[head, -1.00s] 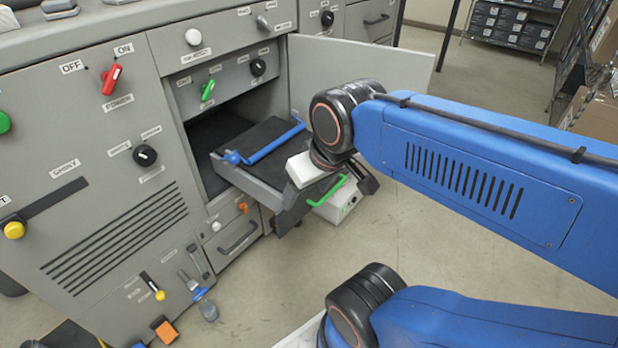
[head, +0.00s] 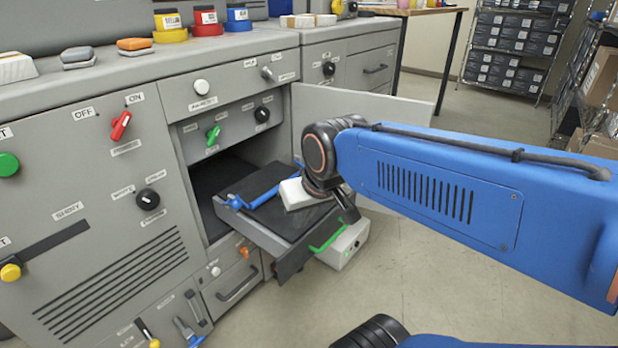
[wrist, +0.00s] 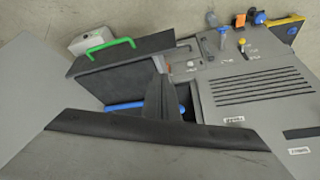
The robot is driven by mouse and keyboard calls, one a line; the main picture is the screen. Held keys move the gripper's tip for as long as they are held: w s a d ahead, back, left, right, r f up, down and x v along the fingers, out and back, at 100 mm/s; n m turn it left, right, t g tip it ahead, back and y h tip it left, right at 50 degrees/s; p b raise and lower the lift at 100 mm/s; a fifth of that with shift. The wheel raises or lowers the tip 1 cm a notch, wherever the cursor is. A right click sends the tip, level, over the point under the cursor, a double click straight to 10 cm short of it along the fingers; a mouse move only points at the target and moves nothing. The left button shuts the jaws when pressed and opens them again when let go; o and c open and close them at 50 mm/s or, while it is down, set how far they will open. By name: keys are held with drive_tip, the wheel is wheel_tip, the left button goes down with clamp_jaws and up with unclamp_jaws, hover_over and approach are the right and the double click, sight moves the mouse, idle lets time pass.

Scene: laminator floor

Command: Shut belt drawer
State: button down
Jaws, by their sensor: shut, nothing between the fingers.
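The belt drawer (head: 241,226) is pulled out of the grey cabinet's open bay. It has a black belt-like surface, a dark front panel (head: 295,260) and a blue bar (head: 262,187) across it. My gripper (head: 350,214) is shut and empty, pointing down over the drawer's outer right part; I cannot tell whether it touches. In the wrist view my dark fingers (wrist: 165,95) overlap the drawer's black surface, and the drawer's front panel (wrist: 125,58) and part of the blue bar (wrist: 125,105) show. My wrist hides part of the drawer.
A grey door (head: 385,110) stands open right of the bay. A pale box (head: 346,247) stands on the floor beside the drawer front, with a green handle (head: 328,236) before it. Switches and knobs cover the cabinet face (head: 90,170). Floor to the right is clear.

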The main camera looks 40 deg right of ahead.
drive_tip(key=w+d+f+m+t+h, duration=0.25)
drive_tip(key=w+d+m, duration=0.95)
drive_tip(key=w+d, duration=1.4)
drive_tip(key=shift+g, duration=0.45)
drive_tip(key=x, duration=0.3)
drive_tip(key=a+x, duration=0.1)
drive_tip(key=x, duration=0.3)
drive_tip(key=w+a+x, duration=0.1)
drive_tip(key=x, duration=0.2)
drive_tip(key=shift+w+d+f, duration=0.1)
drive_tip(key=shift+f, duration=0.1)
drive_tip(key=shift+w+a, duration=0.15)
drive_tip(key=shift+w, duration=0.4)
drive_tip(key=shift+w+a, duration=0.2)
drive_tip(key=shift+w, duration=0.35)
drive_tip(key=shift+w+a+r, duration=0.1)
drive_tip(key=shift+w+a, duration=0.1)
drive_tip(key=shift+w, duration=0.65)
